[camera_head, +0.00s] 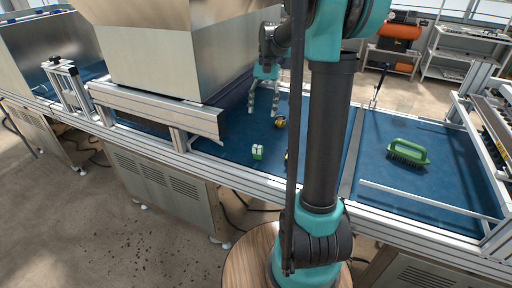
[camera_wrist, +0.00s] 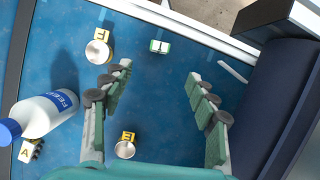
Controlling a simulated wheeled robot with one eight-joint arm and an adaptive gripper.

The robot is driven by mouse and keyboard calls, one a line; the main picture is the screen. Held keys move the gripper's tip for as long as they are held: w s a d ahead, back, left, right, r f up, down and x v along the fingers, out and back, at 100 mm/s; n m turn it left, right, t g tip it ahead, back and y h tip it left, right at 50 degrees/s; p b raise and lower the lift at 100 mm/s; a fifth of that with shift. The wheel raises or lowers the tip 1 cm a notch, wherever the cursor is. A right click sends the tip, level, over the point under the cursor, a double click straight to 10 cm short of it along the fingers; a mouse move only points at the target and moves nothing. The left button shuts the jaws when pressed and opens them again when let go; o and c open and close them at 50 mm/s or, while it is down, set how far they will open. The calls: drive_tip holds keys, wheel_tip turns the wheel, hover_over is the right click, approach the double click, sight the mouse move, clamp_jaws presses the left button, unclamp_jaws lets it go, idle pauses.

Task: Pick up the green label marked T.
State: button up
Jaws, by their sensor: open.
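A small green label block with a white face (camera_wrist: 160,46) lies on the blue belt. In the wrist view it sits ahead of my fingertips, between their lines and apart from both; its letter is too small to read surely. In the head view a small green and white block (camera_head: 258,152) lies on the belt near its front edge, in front of my gripper (camera_head: 263,112). My gripper also shows in the wrist view (camera_wrist: 160,72), with its two fingers spread wide and only bare belt between the tips.
Yellow labels with round pale pieces lie at the upper left (camera_wrist: 100,48) and lower middle (camera_wrist: 125,148). A white bottle with a blue cap (camera_wrist: 45,113) and a yellow label marked A (camera_wrist: 30,150) are at left. A green brush (camera_head: 407,153) lies on the right belt section.

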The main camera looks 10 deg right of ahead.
approach(257, 152)
drive_tip(key=x, duration=0.2)
drive_tip(key=w+x, duration=0.1)
drive_tip(key=x, duration=0.2)
drive_tip(key=shift+f, duration=0.25)
drive_tip(key=shift+x, duration=2.6)
drive_tip(key=shift+d, duration=0.15)
drive_tip(key=shift+c, duration=0.2)
drive_tip(key=c, duration=1)
